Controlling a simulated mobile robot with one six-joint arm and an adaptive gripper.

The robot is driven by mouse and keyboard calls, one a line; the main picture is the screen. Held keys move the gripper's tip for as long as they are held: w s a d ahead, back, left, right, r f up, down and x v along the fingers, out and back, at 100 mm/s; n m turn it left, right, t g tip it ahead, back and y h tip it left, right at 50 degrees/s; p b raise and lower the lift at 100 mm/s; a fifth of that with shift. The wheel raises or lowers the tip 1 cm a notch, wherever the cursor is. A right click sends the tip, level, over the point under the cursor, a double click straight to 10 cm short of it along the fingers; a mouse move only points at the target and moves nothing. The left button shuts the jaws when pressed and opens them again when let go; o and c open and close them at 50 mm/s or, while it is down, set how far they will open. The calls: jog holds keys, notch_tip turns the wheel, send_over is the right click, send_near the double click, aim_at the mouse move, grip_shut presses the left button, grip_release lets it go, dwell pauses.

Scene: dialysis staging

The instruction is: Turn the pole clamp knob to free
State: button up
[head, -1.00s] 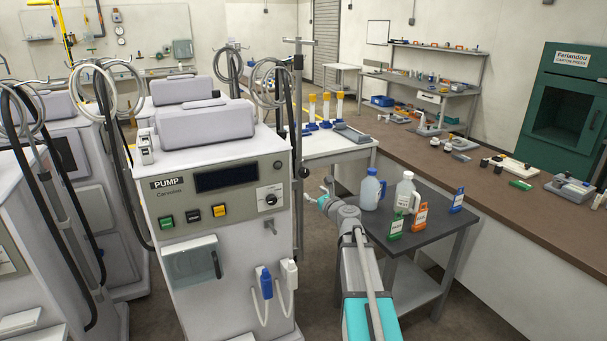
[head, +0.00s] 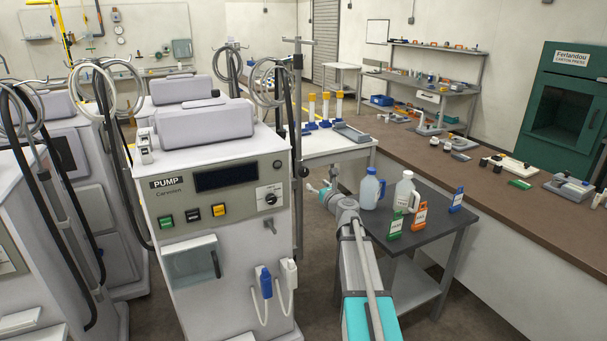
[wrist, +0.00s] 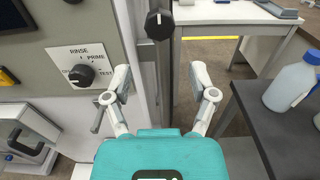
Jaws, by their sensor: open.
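The pole clamp knob (wrist: 158,24) is black with a pale mark pointing up. It sits on the grey pole (wrist: 154,75) at the pump's right side. In the head view the knob (head: 304,172) shows small on the pole. My gripper (wrist: 160,72) is open and empty. In the wrist view the knob is above and beyond the fingertips, roughly centred between them, and not touched. In the head view my gripper (head: 318,188) is just right of the pole and a little below the knob.
The pump machine (head: 220,240) stands to the left, with a Rinse/Prime/Test dial (wrist: 81,75) on its front. A dark side table (head: 430,222) with a blue jug (head: 370,190), a white jug (head: 405,192) and small cartons is to the right. A white table (head: 335,146) stands behind.

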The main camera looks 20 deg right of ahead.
aim_at(305, 173)
jog(key=w, duration=1.1)
jog(key=shift+a, duration=0.2)
jog(key=c, duration=0.9)
